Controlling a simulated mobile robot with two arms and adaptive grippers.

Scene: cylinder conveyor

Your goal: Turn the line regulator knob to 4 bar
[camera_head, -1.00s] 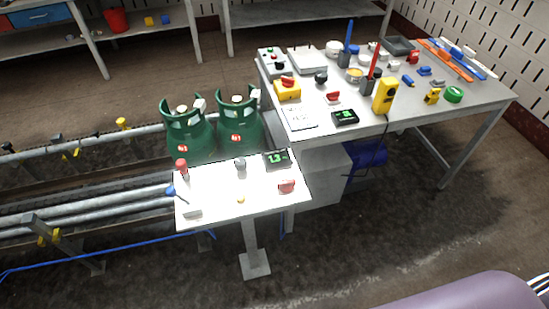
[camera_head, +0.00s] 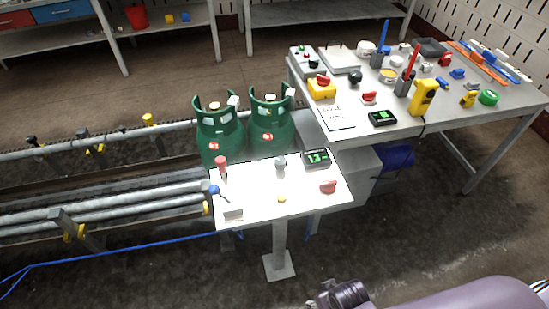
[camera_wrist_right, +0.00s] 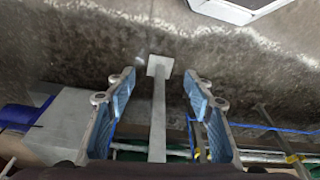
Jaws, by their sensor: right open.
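A small white panel on a post (camera_head: 250,207) stands in the middle of the head view. It carries a grey round knob (camera_head: 280,162), a lit display (camera_head: 317,158) reading about 1.3, a red-topped knob (camera_head: 221,165), a red handle (camera_head: 328,187), a blue-ended lever (camera_head: 214,189) and a yellow button (camera_head: 282,199). I cannot tell for sure which is the line regulator knob. My right gripper (camera_wrist_right: 160,92) is open and empty in the wrist view, with the panel's post (camera_wrist_right: 159,115) seen beyond and between its fingers. My left gripper is not in view.
Two green gas cylinders (camera_head: 268,120) stand just behind the panel. A workbench (camera_head: 345,143) with several tools and devices is at the right. Conveyor rails (camera_head: 110,202) run to the left. The floor in front of the panel is open, with a blue hose (camera_head: 120,248) at left.

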